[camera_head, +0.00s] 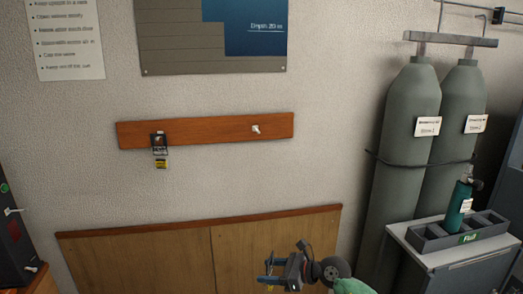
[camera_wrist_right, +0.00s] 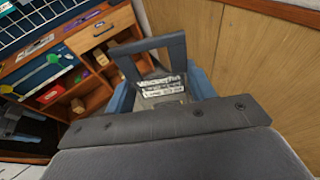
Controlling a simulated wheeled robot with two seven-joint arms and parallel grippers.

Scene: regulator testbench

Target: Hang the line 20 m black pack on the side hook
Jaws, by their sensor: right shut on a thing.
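My right gripper (camera_head: 270,269) reaches in low at the bottom of the head view, below the wooden hook board (camera_head: 205,131). It is shut on a dark pack, which shows better in the right wrist view (camera_wrist_right: 163,88) between the blue fingers, with a dark loop frame and a white label too blurred to read. The board's right hook (camera_head: 256,130) is small, pale and empty. On its left hook hangs a small black pack (camera_head: 159,144) with a yellow tag. A dark and blue shape at the wrist view's left edge may be my left gripper (camera_wrist_right: 18,127).
Wooden panelling (camera_head: 140,255) lines the lower wall. Two tall grey cylinders (camera_head: 408,130) stand at the right, near a cabinet (camera_head: 465,267) bearing a rack and a small green bottle (camera_head: 459,203). The wall around the empty hook is clear.

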